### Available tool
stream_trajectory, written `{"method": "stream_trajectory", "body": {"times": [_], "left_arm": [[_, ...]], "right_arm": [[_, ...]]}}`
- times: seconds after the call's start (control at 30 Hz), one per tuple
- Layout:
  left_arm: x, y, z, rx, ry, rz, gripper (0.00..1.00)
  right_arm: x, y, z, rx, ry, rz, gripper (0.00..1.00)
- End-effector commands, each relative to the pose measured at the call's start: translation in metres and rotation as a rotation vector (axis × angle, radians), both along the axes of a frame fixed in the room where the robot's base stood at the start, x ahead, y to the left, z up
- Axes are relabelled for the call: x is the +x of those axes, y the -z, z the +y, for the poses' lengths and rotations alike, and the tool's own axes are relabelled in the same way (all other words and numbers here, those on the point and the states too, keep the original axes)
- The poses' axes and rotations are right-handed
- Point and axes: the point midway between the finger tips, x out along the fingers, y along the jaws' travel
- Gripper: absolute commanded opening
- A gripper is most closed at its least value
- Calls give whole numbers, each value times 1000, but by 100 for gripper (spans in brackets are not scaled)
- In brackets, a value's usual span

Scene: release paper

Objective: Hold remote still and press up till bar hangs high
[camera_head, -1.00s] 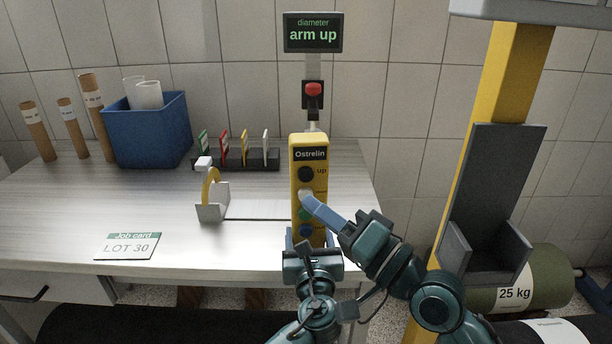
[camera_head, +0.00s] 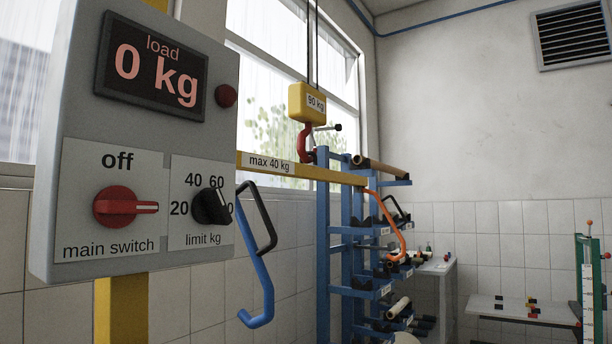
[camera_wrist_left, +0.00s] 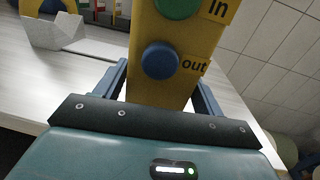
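The yellow remote (camera_wrist_left: 150,90) fills the middle of the left wrist view, with its green "in" and blue "out" buttons showing. Its upper part is out of view. My left gripper (camera_wrist_left: 163,92) has its blue fingers on both sides of the remote's lower end, shut on it. In the head view the yellow bar (camera_head: 335,174), marked "max 40 kg", hangs roughly level from a red hook (camera_head: 305,143) under a yellow block (camera_head: 306,103) marked "90 kg". A blue hook (camera_head: 258,275) and an orange hook (camera_head: 398,232) hang from the bar. My right gripper is not in view.
A grey panel (camera_head: 75,110) at the left reads "load 0 kg", with a red main switch (camera_head: 124,207) and a black limit knob (camera_head: 210,206). A blue rack (camera_head: 324,250) with rolls stands behind the bar. A table (camera_head: 520,309) is at the right.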

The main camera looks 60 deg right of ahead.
Motion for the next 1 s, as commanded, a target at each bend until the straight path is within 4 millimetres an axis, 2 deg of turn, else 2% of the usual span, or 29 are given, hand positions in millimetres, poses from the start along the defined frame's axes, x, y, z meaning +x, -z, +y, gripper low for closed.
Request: {"method": "stream_trajectory", "body": {"times": [0.03,0.2,0.47,0.57,0.83,1.0], "left_arm": [[0,0,0,0,0,1,73],[0,1,0,0,0,3,87],[-2,5,1,1,-1,9,87],[-12,5,-1,-1,0,8,87],[-56,3,-4,-1,0,7,87],[-72,2,-6,0,0,4,87]], "right_arm": [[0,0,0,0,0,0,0],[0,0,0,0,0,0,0],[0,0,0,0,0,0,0],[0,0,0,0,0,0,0],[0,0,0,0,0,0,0],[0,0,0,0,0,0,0]]}}
